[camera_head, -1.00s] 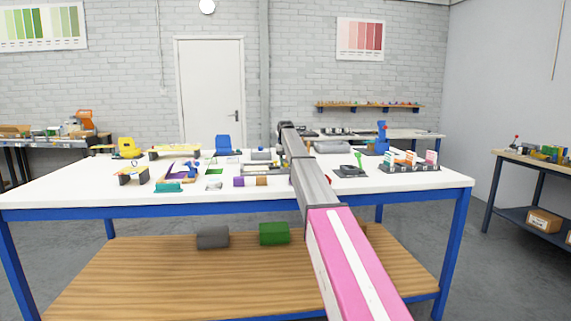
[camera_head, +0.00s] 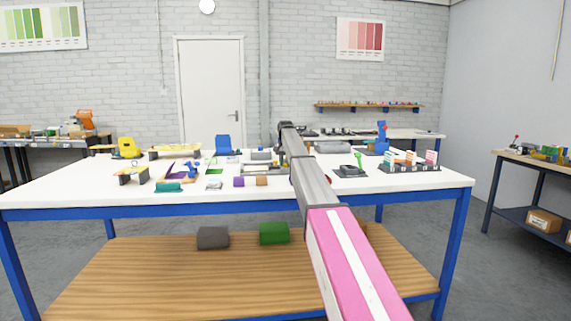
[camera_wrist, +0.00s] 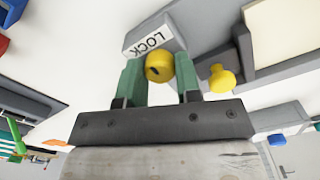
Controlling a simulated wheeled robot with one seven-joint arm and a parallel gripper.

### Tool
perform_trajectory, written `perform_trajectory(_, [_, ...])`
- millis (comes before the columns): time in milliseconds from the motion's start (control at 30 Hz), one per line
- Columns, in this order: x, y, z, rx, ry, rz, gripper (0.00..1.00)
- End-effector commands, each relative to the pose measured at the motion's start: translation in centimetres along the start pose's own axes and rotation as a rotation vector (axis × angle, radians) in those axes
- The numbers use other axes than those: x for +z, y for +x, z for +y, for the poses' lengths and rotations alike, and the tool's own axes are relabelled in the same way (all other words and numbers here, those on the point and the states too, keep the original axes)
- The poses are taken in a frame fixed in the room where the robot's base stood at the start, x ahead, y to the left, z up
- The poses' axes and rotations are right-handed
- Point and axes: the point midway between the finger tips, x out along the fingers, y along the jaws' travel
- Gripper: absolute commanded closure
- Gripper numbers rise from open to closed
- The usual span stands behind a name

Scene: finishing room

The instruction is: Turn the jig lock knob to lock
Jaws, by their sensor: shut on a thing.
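In the wrist view, a round yellow knob (camera_wrist: 158,66) with a dark mark on its face sits between the two green fingers of my gripper (camera_wrist: 160,77). The fingers are shut on it from both sides. The knob is beside a grey block carrying a LOCK label (camera_wrist: 150,42), part of the grey jig (camera_wrist: 197,30). In the head view my arm reaches over the white table, and my gripper and the knob are hidden or too small to tell.
A second yellow knob-shaped piece (camera_wrist: 221,77) is close to the right finger. The white table (camera_head: 95,189) holds several small items, including a teal piece (camera_head: 169,187) and a rack of coloured cards (camera_head: 410,167). The front left of the table is clear.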

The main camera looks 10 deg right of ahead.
Motion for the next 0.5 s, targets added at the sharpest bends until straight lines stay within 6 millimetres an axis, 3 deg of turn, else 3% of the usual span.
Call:
perform_trajectory(233, [0.00,-0.02,0.00,0.000,0.000,0.000,0.92])
perform_trajectory(267, [-0.01,-0.02,-0.01,0.000,0.000,0.000,0.62])
perform_trajectory(300, [0.00,-0.02,0.00,0.000,0.000,0.000,0.49])
perform_trajectory(333, [-0.01,-0.02,0.00,0.000,0.000,0.000,0.43])
perform_trajectory(500, [-0.01,-0.01,0.00,0.000,-0.001,0.000,0.43])
